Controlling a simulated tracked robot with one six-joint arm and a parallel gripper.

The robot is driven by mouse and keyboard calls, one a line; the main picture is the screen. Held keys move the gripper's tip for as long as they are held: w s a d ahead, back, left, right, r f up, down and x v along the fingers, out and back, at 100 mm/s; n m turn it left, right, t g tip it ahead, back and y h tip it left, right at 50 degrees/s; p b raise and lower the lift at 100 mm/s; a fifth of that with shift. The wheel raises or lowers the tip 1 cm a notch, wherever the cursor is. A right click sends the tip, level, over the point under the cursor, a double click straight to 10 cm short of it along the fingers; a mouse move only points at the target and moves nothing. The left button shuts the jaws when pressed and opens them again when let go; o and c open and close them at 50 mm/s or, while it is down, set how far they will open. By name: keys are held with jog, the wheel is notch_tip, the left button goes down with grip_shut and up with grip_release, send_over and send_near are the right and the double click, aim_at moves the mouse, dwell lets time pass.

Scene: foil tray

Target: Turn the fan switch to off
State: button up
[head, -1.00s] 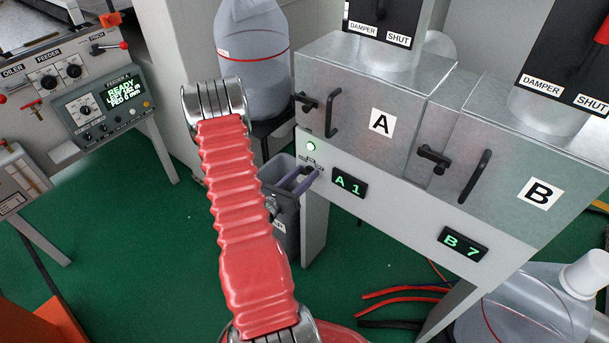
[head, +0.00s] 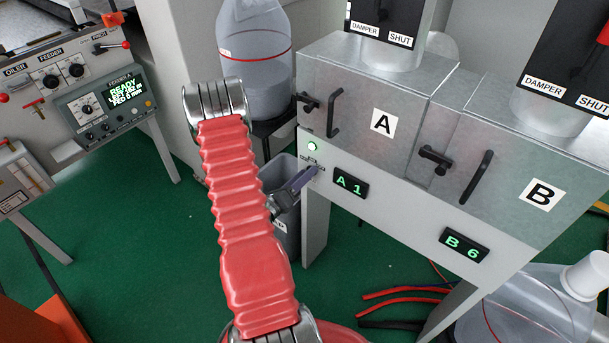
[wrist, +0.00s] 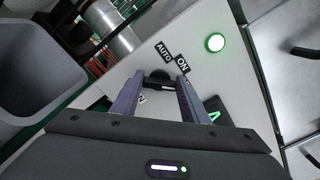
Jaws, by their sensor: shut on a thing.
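The fan switch is a black rotary knob (wrist: 157,77) on the pale panel below cabinet A. Labels AUTO and ON show beside it in the wrist view; another label is partly hidden behind the left finger. A pale mark on the knob points roughly right, near the right fingertip. My gripper (head: 313,171) has two purple fingers and is at the panel; in the wrist view its fingers (wrist: 159,84) stand on both sides of the knob, shut on it. A green lamp (head: 312,147) above the switch is lit. In the head view the fingers largely hide the knob.
Metal cabinets A (head: 345,85) and B (head: 515,180) have protruding handles. Displays read A 1 (head: 351,184) and B 6 (head: 464,245). A grey bin (head: 283,240) stands below my gripper. A translucent container (head: 255,65) stands behind. Red and black hoses lie on the green floor.

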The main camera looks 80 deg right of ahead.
jog(key=shift+s+a+f, duration=0.1)
jog(key=shift+a+f, duration=0.05)
jog(key=shift+f, duration=0.05)
jog(key=o, duration=1.1)
jog(key=shift+r, duration=0.15)
jog(key=shift+c, duration=0.2)
jog(key=v, duration=1.3)
jog(key=shift+w+a, duration=0.25)
jog(key=shift+w, duration=0.05)
